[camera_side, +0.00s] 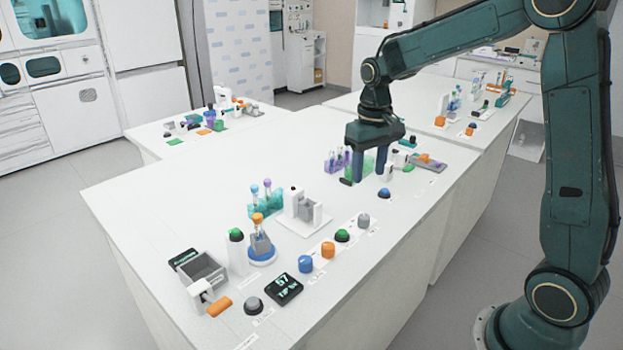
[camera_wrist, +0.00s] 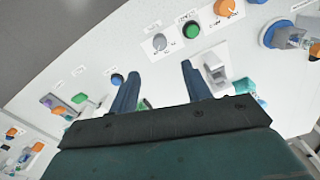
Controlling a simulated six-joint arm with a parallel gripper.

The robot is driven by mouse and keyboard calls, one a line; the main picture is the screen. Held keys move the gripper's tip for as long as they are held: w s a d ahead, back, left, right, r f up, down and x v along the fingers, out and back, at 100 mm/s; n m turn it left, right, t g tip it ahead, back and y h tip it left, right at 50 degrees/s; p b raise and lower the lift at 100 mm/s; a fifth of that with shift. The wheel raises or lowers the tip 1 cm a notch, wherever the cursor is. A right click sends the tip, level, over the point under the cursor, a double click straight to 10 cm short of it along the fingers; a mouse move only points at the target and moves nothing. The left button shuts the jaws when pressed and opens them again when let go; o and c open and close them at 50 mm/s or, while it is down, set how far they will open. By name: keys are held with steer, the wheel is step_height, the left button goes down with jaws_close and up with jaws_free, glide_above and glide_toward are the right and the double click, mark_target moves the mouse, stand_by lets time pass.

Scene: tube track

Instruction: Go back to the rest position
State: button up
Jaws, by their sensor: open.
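My gripper (camera_side: 369,163) points down above the far part of the white bench (camera_side: 310,120). Its two blue fingers are apart, with nothing seen between them. In the wrist view my gripper (camera_wrist: 158,80) is also open and empty over the bench top. In the side view the fingers stand in front of a green rack, partly hiding it; I cannot tell how far above the bench they are.
Purple-capped tubes (camera_side: 338,158) and a blue knob (camera_side: 384,193) are near the fingers. A teal tube rack (camera_side: 265,205), a white stand (camera_side: 300,208), an orange-capped tube on a round base (camera_side: 261,245), a grey bin (camera_side: 203,268) and several knobs occupy the near end.

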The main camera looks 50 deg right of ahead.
steer(key=shift+r, duration=0.6)
steer(key=s+a+r+n+t, duration=0.1)
steer(key=s+a+r+t, duration=0.1)
steer(key=s, duration=0.8)
steer(key=s+a+r+n+t, duration=0.2)
steer(key=s+a+r, duration=0.3)
steer(key=s, duration=0.5)
steer(key=shift+a+t, duration=0.7)
steer(key=shift+a, duration=0.45)
steer(key=shift+s+a+f, duration=0.1)
steer(key=shift+s+f, duration=0.05)
steer(key=shift+s, duration=0.55)
steer(key=shift+c, duration=0.5)
